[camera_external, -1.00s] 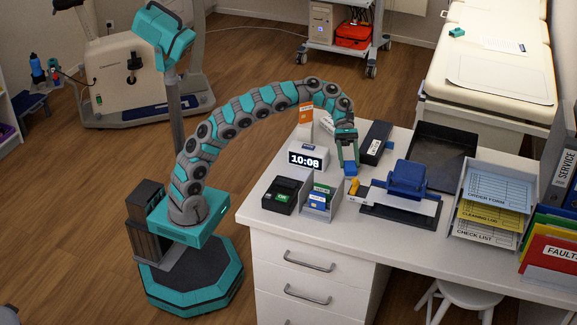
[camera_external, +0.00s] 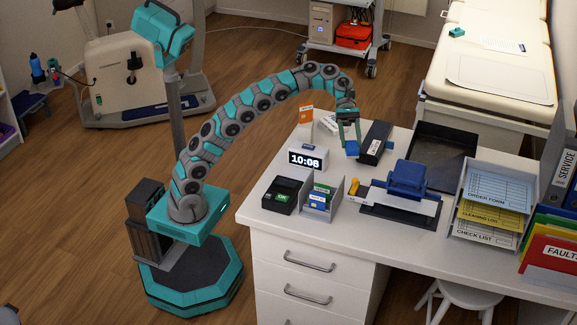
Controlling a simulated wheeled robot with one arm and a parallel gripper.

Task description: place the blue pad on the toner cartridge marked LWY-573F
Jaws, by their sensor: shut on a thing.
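My gripper (camera_external: 350,138) is above the desk, pointing down and shut on the small blue pad (camera_external: 352,148). The pad is just left of a long black cartridge (camera_external: 378,137) lying on the desk. The cartridge has a white label on its near end, too small to read here. I cannot tell whether the pad touches the cartridge or how high it is above the desk.
On the white desk (camera_external: 258,218), a clock (camera_external: 307,158) stands left of the gripper. A card terminal (camera_external: 282,195) and a card holder (camera_external: 320,199) are nearer. A blue hole punch (camera_external: 405,180), a black tray (camera_external: 443,155) and a paper rack (camera_external: 486,205) stand right.

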